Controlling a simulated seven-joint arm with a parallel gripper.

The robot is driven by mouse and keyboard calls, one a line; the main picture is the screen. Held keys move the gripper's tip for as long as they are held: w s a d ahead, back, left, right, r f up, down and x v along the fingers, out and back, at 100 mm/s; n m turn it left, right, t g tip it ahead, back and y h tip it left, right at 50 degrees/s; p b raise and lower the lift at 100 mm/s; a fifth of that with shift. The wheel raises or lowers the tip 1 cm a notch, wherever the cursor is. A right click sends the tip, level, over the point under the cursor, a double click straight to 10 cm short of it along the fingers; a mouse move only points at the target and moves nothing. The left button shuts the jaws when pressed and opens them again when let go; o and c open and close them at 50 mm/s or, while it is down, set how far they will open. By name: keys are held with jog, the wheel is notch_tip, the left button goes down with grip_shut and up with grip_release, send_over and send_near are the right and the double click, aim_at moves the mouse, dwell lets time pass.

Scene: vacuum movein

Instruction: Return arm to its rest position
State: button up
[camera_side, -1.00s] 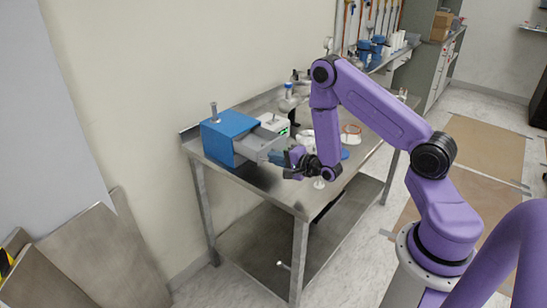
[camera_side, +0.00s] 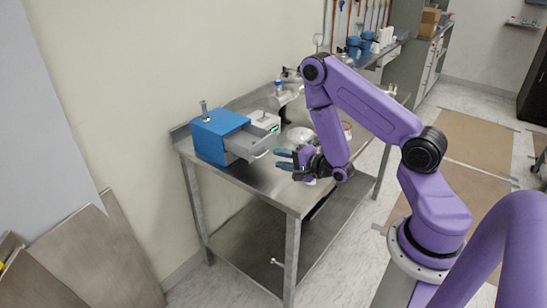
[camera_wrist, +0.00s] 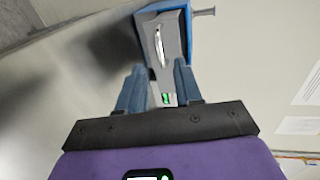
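My gripper (camera_side: 279,159) is at the end of my purple arm, above the front part of the metal table (camera_side: 262,184). Its two blue fingers are spread with nothing between them. It is to the right of the blue vacuum box (camera_side: 218,136), apart from the box's grey drawer (camera_side: 250,144), which is pulled out. In the wrist view, the fingers (camera_wrist: 160,85) point toward the drawer front with its pale curved handle (camera_wrist: 159,46); a gap shows between the fingers.
A small white device with a green display (camera_side: 264,122) stands behind the drawer. A round pale dish (camera_side: 299,135) is behind my gripper. A wall runs along the table's back left side. Brown boards (camera_side: 85,257) lean at lower left.

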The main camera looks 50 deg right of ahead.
jog(key=shift+s+r, duration=0.15)
jog(key=shift+s, duration=0.5)
jog(key=a+n+g+y, duration=0.35)
jog(key=a+n, duration=0.45)
jog(key=a, duration=0.3)
jog(key=s+a+r+n+g, duration=0.4)
jog(key=s+a+n+g, duration=0.25)
jog(key=a+n, duration=0.25)
jog(key=s+d+r+n+g+h, duration=0.1)
jog(key=s+r+n, duration=0.3)
jog(key=s, duration=0.6)
jog(key=s+d+r+n+g+h, duration=0.2)
jog(key=s+r+n+g, duration=0.2)
jog(key=s+n, duration=0.5)
jog(key=shift+s+d+r+n, duration=0.3)
jog(key=shift+s+r, duration=0.35)
jog(key=shift+r, duration=0.15)
